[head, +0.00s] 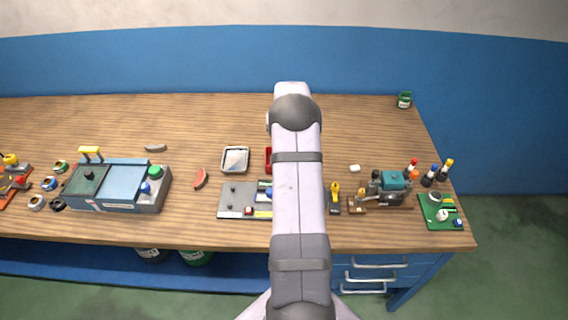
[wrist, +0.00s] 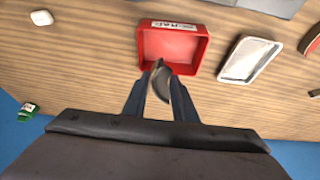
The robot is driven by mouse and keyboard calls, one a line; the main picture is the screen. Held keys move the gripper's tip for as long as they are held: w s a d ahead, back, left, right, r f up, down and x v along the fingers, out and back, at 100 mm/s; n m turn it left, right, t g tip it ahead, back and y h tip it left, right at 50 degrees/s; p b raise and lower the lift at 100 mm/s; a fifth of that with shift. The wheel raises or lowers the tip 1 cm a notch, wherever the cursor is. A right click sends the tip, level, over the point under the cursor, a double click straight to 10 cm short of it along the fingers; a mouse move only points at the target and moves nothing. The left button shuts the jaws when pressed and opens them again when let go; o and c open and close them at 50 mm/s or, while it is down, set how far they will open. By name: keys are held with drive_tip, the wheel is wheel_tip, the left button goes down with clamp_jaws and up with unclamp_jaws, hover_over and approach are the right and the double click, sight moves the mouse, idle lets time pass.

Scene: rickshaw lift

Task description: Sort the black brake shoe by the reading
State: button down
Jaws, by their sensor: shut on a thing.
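My gripper (wrist: 160,75) is shut on the black brake shoe (wrist: 162,88), a dark curved piece between the fingertips in the wrist view. The shoe is at the near edge of a red bin (wrist: 146,50) with a white label; I cannot tell whether it is above or inside the rim. The label text is too blurred to read. In the head view my arm hides the gripper, the shoe and most of the red bin (head: 268,155). A blue-grey bench device (head: 122,182) with a dark green panel stands at the left; I can make out no reading.
A metal tray (head: 235,159) lies beside the red bin, also in the wrist view (wrist: 250,60). A red curved piece (head: 200,179) and a grey one (head: 155,148) lie farther left. A motor-like unit (head: 390,187) and bottles (head: 430,180) stand right. The back of the bench is mostly clear.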

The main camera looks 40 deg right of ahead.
drive_tip(key=shift+f, duration=0.25)
drive_tip(key=c, duration=1.4)
unclamp_jaws()
drive_tip(key=shift+o, duration=0.2)
drive_tip(key=b+v, duration=0.3)
drive_tip(key=v, duration=0.4)
drive_tip(key=shift+r, duration=0.15)
drive_tip(key=shift+a, duration=0.1)
